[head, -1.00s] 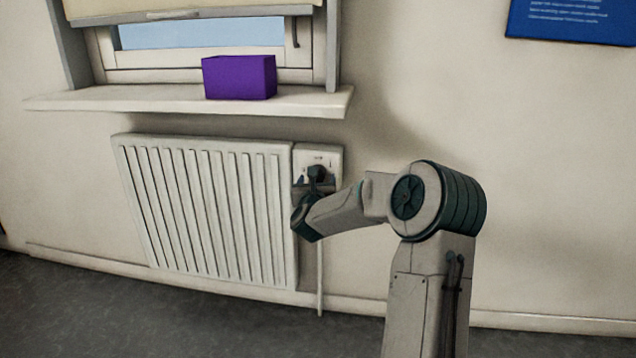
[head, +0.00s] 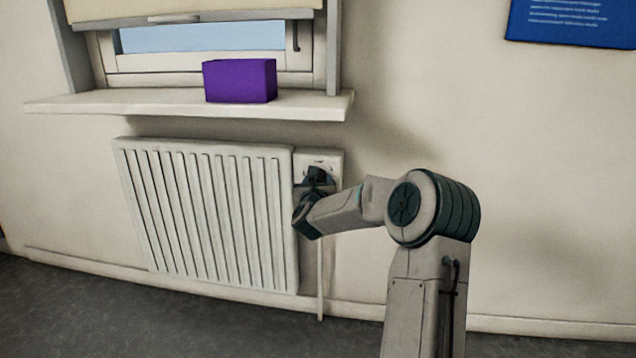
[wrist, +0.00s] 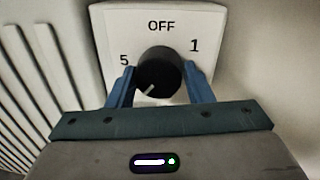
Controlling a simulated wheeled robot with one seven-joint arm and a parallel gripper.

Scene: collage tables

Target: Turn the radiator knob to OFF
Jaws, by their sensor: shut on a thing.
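The radiator knob (wrist: 161,66) is round and black and sits on a pale plate (wrist: 108,20). In the wrist view the plate reads OFF at the top, 5 at the left and 1 at the right. A light pointer line on the knob points to the lower left, away from OFF. My gripper (wrist: 159,72) has its two blue fingers on either side of the knob and is shut on it. In the head view the plate (head: 330,162) is beside the radiator's right edge; my gripper and wrist mostly hide the knob.
The white ribbed radiator (head: 205,215) is close at the left of my gripper. Above it, a windowsill (head: 150,105) juts out and bears a purple box (head: 240,82). A pale pipe (head: 321,285) runs down below the plate.

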